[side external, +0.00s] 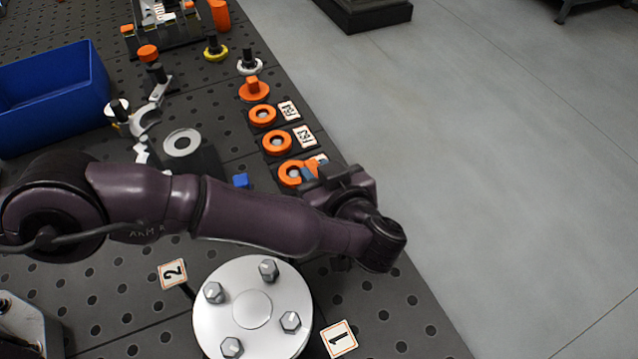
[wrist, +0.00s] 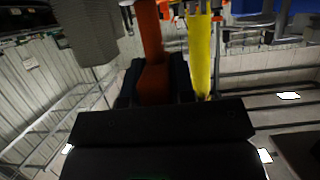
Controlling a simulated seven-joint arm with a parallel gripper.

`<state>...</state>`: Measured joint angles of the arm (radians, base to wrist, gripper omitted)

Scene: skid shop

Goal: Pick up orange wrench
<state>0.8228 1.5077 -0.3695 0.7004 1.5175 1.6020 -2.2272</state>
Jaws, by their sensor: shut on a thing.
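In the wrist view, the orange wrench (wrist: 151,45) shows as a dark orange bar rising from between the dark fingers of my gripper (wrist: 153,85), which is shut on it. Its far end is cut off by the top of the picture. In the side external view, my gripper is mostly hidden behind my own wrist, beside the nearest orange ring (side external: 291,174). The wrench cannot be told apart there.
A yellow bar (wrist: 200,50) stands close to the right of the wrench. Orange rings (side external: 276,142) with number cards line the table's right edge. A bolted round flange (side external: 252,308) stands in front, a blue bin (side external: 50,90) at left. Open floor lies right.

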